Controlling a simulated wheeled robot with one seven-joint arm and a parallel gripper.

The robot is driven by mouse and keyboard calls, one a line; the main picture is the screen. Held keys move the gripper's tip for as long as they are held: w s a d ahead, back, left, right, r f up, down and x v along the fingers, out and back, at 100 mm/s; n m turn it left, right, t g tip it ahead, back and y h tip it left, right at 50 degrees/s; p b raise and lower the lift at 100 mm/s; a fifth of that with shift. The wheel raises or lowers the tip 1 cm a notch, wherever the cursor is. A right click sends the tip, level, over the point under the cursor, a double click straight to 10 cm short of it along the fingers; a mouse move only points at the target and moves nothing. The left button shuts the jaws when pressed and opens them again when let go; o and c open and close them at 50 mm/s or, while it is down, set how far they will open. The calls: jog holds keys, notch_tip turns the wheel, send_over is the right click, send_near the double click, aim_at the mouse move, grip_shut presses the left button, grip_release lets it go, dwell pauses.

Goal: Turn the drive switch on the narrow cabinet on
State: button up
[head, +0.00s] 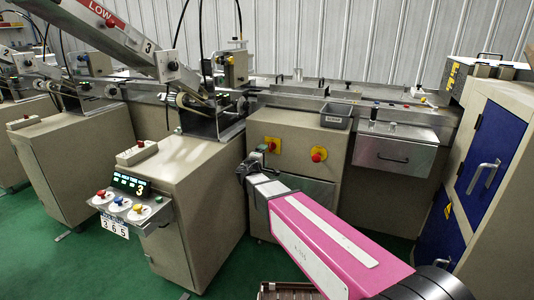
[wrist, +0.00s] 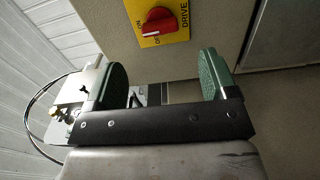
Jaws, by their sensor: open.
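The drive switch (wrist: 160,20) is a red rotary knob with a white line on a yellow plate lettered DRIVE, with ON and OFF marks. It is at the top of the wrist view, beyond my fingers. The line lies toward the lower left of the knob; I cannot tell its exact setting. In the head view the switch (head: 272,145) is on the upper left front of the narrow beige cabinet (head: 298,131). My gripper (head: 252,160) is just in front and to the left of it. In the wrist view my gripper (wrist: 164,82) is open and empty, its green pads apart from the knob.
A second red knob on a yellow plate (head: 319,154) is to the right on the same cabinet. A grey tray (head: 335,115) sits above. A station with a button panel (head: 130,205) stands left. A cabinet with blue doors (head: 491,145) stands right.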

jog(key=shift+v, duration=1.1)
